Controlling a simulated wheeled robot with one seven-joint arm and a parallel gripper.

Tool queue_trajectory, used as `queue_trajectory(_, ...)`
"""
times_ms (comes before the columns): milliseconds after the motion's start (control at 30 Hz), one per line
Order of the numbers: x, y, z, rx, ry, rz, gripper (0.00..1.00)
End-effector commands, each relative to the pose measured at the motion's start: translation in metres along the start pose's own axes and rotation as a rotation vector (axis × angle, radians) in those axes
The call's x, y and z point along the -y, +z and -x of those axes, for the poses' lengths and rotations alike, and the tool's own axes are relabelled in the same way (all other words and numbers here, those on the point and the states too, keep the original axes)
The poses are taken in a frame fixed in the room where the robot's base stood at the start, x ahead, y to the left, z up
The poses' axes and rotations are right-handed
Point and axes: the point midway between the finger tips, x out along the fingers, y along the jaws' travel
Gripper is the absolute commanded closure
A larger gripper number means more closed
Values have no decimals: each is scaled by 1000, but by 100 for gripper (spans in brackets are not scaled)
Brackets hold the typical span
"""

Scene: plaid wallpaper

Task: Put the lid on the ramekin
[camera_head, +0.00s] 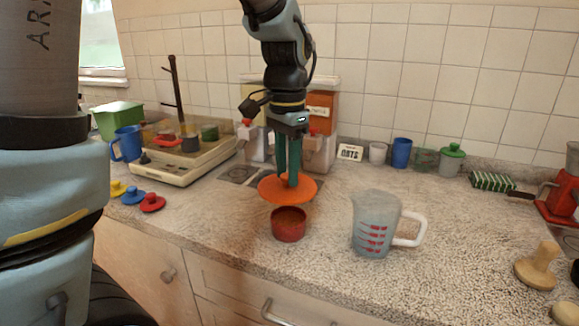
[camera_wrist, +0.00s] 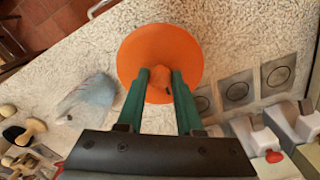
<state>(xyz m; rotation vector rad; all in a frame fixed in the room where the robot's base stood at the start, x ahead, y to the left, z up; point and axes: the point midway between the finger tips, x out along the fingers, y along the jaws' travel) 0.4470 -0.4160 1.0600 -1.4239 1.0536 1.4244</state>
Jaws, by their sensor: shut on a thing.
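An orange round lid (camera_head: 270,193) with a raised knob is held in the air by my gripper (camera_head: 288,181). The green fingers are shut on its knob. In the wrist view the lid (camera_wrist: 135,48) fills the top middle, with the knob between my fingertips (camera_wrist: 160,76). A small red ramekin (camera_head: 289,231) stands upright on the counter near the front edge, below the lid in the head view and a little nearer. Its dark open top shows, apart from the lid. The ramekin is hidden in the wrist view.
A clear measuring cup (camera_head: 371,228) with red marks stands right of the ramekin. Yellow, blue and red lids (camera_head: 152,203) lie at the left. Dispensers and a beige tray (camera_head: 180,174) stand behind. A wooden press (camera_head: 539,265) is at the far right. Speckled counter is clear around the ramekin.

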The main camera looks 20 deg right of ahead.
Motion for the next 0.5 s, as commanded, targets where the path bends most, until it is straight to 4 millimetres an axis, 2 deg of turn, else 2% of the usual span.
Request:
queue_trajectory(267,0,0,-15,0,0,1,100)
queue_trajectory(500,-1,0,-38,1,0,0,100)
